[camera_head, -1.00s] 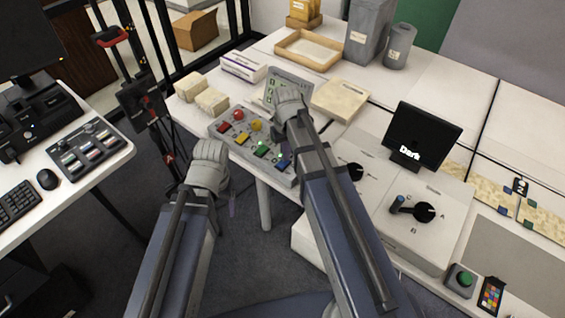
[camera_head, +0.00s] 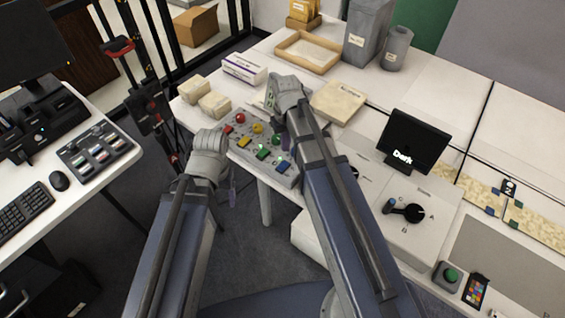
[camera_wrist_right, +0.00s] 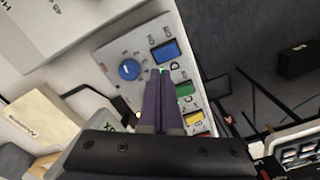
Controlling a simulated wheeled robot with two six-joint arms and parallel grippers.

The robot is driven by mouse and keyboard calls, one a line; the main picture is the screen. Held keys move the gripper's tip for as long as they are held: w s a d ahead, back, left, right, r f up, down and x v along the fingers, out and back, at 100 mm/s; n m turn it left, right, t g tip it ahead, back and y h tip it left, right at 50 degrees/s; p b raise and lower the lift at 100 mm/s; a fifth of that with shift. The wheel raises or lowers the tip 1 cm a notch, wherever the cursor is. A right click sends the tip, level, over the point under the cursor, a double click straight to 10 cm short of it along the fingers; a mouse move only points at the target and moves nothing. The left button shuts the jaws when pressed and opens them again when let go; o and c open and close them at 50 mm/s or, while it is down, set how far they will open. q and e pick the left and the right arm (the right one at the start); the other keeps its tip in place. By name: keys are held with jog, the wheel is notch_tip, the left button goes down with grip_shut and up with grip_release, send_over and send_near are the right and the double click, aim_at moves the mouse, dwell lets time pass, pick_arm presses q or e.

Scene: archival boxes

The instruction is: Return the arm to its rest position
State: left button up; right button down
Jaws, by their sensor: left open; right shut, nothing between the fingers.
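My right arm reaches up over the button panel (camera_head: 246,143) in the head view. My right gripper (camera_head: 285,92) is above the panel's far side and covers most of the small display behind it; its fingertips are hidden there. In the right wrist view my right gripper (camera_wrist_right: 160,100) is shut with nothing between its fingers, over the panel beside a blue knob (camera_wrist_right: 129,69) and a column of coloured buttons. My left gripper (camera_head: 232,186) is open and empty in front of the panel's left end, its fingers mostly hidden by the wrist.
Small cartons (camera_head: 214,104) and a white box (camera_head: 244,69) stand beyond the panel; a flat cream box (camera_head: 339,101) lies to its right. A dark monitor (camera_head: 411,142) and a dial unit (camera_head: 425,232) are right of my arm. Open floor lies between the tables.

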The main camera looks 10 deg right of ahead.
jog(key=s+a+n+h, duration=0.1)
jog(key=s+a+n, duration=0.1)
jog(key=s+a, duration=0.8)
jog(key=s, duration=0.4)
jog(key=shift+s+a, duration=0.15)
jog(key=shift+a, duration=0.1)
